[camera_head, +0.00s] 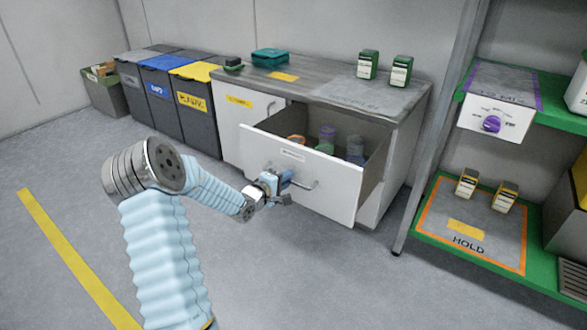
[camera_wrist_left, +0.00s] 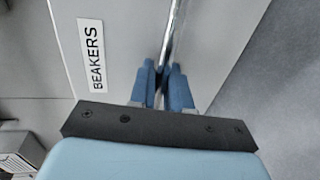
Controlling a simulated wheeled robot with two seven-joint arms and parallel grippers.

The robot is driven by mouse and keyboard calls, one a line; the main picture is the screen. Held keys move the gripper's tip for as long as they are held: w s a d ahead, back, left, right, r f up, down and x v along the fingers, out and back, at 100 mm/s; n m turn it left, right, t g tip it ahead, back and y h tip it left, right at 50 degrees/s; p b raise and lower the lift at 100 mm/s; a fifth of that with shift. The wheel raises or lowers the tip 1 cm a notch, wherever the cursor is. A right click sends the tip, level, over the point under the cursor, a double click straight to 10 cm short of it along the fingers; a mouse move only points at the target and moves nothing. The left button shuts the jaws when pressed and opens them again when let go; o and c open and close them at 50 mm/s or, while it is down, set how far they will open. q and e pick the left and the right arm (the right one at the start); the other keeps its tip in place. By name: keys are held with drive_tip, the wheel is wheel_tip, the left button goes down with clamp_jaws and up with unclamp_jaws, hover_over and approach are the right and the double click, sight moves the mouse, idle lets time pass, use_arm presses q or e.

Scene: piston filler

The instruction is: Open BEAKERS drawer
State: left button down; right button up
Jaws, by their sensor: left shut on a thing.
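The BEAKERS drawer (camera_head: 318,172) stands pulled out from the white cabinet under the grey counter, and several coloured beakers (camera_head: 326,138) show inside it. In the left wrist view its front (camera_wrist_left: 125,60) carries the BEAKERS label (camera_wrist_left: 92,55). My left gripper (camera_head: 281,188) is at the drawer front; in the left wrist view its blue fingers (camera_wrist_left: 165,90) are shut on the metal bar handle (camera_wrist_left: 174,38). Part of the handle (camera_head: 310,184) shows to the right of the gripper in the head view. My right gripper is not in view.
Dark bins (camera_head: 203,120) with coloured lids stand left of the cabinet. A shelf rack with a green HOLD shelf (camera_head: 430,222) stands at the right. Green-and-white containers (camera_head: 368,64) sit on the counter. The floor before the drawer is clear apart from my arm.

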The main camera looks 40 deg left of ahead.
use_arm(q)
drive_tip(key=shift+f+p+v, duration=0.2)
drive_tip(key=shift+v, duration=0.85)
drive_tip(key=shift+f+p+v, duration=0.2)
drive_tip(key=shift+f+v, duration=0.05)
drive_tip(key=shift+v, duration=0.8)
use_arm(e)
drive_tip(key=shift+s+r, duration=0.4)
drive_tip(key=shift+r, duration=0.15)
use_arm(q)
drive_tip(key=shift+s, duration=0.1)
drive_tip(key=c, duration=1.3)
unclamp_jaws()
drive_tip(key=p+v, duration=0.2)
drive_tip(key=v, duration=1.1)
drive_tip(key=shift+s, duration=0.4)
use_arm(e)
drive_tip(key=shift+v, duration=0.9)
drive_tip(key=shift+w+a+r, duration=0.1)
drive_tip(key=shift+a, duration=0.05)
